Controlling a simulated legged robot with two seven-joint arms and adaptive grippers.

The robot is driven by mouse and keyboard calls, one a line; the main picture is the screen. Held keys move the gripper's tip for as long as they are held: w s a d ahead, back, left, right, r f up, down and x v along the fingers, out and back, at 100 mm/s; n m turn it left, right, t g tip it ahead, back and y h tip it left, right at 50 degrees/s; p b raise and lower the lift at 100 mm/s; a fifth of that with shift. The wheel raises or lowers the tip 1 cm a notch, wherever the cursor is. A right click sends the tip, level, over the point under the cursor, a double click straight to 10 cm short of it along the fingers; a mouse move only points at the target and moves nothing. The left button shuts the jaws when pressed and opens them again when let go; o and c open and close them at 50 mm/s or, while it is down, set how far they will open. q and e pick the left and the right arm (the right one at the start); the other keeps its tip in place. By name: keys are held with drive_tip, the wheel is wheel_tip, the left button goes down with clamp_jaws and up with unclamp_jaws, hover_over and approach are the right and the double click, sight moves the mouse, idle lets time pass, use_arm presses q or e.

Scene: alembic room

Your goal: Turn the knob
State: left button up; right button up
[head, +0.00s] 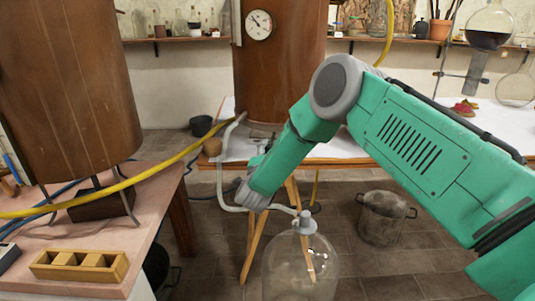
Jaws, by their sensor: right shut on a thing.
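My right arm comes in from the right and bends down to my right gripper (257,162), beside the lower part of the large brown vessel (272,85) with a round gauge. Only a small part of the gripper shows past the green wrist. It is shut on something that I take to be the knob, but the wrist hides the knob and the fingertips. A pale bent pipe (222,178) runs down close by on the left. My left gripper is not in view.
A glass carboy (300,268) stands below my wrist. A metal pot (382,217) is on the tiled floor. A yellow hose (150,172) crosses at left, above a table with a wooden block (80,266).

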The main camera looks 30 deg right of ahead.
drive_tip(key=shift+s+a+f, duration=0.1)
drive_tip(key=shift+a+f, duration=0.2)
drive_tip(key=shift+f, duration=0.1)
drive_tip(key=o, duration=1)
drive_tip(key=shift+o, duration=0.9)
drive_tip(key=shift+r, duration=0.15)
drive_tip(key=shift+a, duration=0.1)
drive_tip(key=v, duration=1.1)
drive_tip(key=shift+s+a, duration=0.2)
drive_tip(key=shift+a, duration=0.05)
